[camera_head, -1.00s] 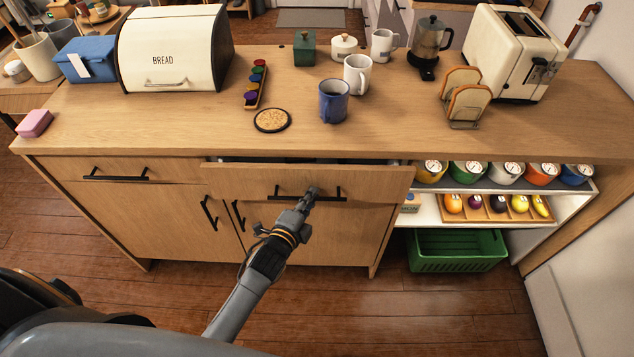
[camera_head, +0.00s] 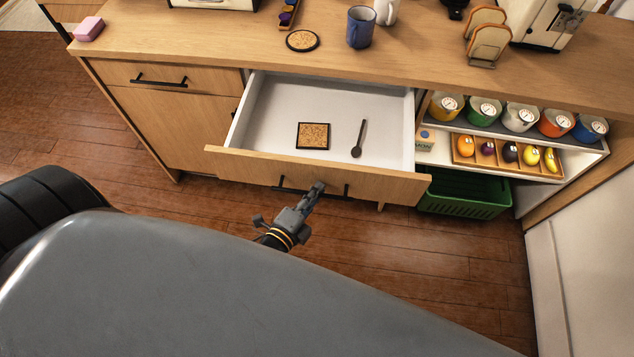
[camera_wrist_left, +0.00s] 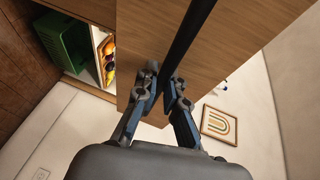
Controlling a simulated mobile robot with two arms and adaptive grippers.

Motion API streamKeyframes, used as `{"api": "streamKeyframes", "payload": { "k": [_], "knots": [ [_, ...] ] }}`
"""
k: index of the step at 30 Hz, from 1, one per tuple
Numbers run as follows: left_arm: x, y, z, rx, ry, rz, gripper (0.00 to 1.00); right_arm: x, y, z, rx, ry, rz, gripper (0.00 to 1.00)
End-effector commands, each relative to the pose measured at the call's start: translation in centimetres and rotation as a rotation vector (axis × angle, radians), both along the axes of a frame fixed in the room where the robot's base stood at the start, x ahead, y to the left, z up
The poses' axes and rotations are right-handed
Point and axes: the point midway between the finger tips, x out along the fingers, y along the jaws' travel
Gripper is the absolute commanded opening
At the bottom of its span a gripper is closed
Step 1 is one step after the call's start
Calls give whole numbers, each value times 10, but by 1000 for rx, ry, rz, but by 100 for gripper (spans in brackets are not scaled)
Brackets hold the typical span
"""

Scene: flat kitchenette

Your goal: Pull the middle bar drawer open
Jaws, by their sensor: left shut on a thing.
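The middle bar drawer (camera_head: 330,171) stands far out from the wooden counter, and its white inside shows. A square cork coaster (camera_head: 313,136) and a dark spoon (camera_head: 359,139) lie in it. In the left wrist view the two fingers (camera_wrist_left: 160,92) close around the handle (camera_wrist_left: 190,32), which runs up across the wooden front. My right gripper is not in view.
A shut drawer (camera_head: 160,77) is on the left. Open shelves (camera_head: 600,147) with several pots and a produce tray are on the right, above a green crate (camera_head: 465,195). A blue mug (camera_head: 361,27) and a round coaster (camera_head: 302,40) stand on the counter.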

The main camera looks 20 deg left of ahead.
Motion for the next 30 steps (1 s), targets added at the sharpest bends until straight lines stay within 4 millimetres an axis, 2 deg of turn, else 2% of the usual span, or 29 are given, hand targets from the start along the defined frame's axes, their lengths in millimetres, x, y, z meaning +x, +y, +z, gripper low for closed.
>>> {"api": "streamKeyframes", "payload": {
  "k": [9,20,21,22,30],
  "knots": [
    [-10,-2,0,0,0,1,0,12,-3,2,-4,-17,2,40],
    [-10,-2,0,0,0,1,0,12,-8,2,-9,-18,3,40],
    [-10,-2,0,0,0,2,18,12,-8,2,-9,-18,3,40],
    [-10,-2,0,0,0,2,21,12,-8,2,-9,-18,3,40],
    [-10,-2,0,0,-1,1,21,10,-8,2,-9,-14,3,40]
  ]
}}
